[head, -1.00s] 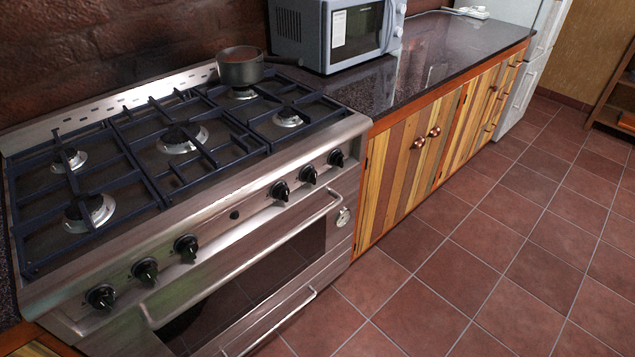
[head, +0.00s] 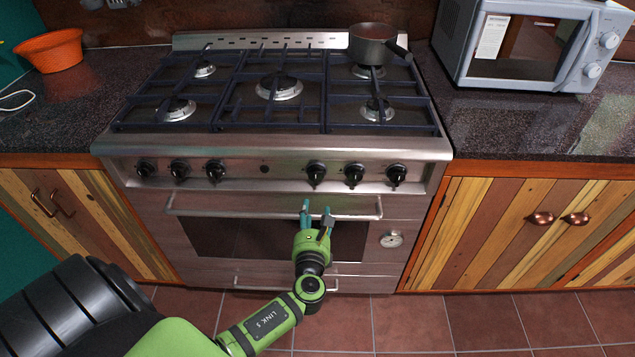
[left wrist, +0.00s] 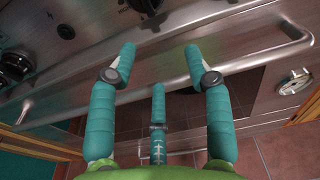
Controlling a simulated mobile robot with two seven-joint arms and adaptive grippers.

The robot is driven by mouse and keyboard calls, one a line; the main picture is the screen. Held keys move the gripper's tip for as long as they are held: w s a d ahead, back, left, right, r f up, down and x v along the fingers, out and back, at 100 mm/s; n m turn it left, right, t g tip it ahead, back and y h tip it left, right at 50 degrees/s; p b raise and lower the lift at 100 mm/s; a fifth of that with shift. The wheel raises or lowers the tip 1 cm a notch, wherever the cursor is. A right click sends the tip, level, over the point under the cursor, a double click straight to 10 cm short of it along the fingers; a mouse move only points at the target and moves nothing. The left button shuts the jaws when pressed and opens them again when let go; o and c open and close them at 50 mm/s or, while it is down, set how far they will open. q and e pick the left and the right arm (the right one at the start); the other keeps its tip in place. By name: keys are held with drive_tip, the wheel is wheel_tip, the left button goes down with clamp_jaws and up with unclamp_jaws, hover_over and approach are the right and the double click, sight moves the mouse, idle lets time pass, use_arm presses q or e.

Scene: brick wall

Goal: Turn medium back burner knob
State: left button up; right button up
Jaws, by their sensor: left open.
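The steel stove (head: 250,147) stands straight ahead with a row of black knobs on its front panel. Three knobs are on the left: the outer (head: 146,169), middle (head: 180,170) and inner (head: 214,171). Three are on the right: the inner (head: 316,174), middle (head: 354,175) and outer (head: 396,175). I cannot tell which serves the medium back burner. Back burners show at left (head: 204,70) and right (head: 366,72). My left gripper (head: 317,212) is open and empty, below the right inner knob, near the oven handle. The left wrist view shows its teal fingers apart (left wrist: 160,52). My right gripper is not in view.
The oven handle (head: 250,212) runs across below the knobs. A pan (head: 372,48) sits over the back right burner. A microwave (head: 530,45) stands on the right counter, and an orange bowl (head: 50,50) on the left counter. A round dial (head: 391,240) is right of the oven door.

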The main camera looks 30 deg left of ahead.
sight(316, 181)
use_arm(q)
drive_tip(key=shift+m+t+y, duration=0.4)
drive_tip(key=shift+m+y, duration=0.1)
drive_tip(key=w+a+r, duration=0.1)
drive_tip(key=w, duration=0.1)
drive_tip(key=w+a+r, duration=0.1)
drive_tip(key=w, duration=0.1)
drive_tip(key=w+a+r, duration=0.1)
drive_tip(key=w+r, duration=0.1)
drive_tip(key=shift+a, duration=0.25)
drive_tip(key=shift+w+a, duration=0.15)
drive_tip(key=shift+w, duration=0.1)
drive_tip(key=shift+w+f, duration=0.1)
drive_tip(key=c, duration=0.9)
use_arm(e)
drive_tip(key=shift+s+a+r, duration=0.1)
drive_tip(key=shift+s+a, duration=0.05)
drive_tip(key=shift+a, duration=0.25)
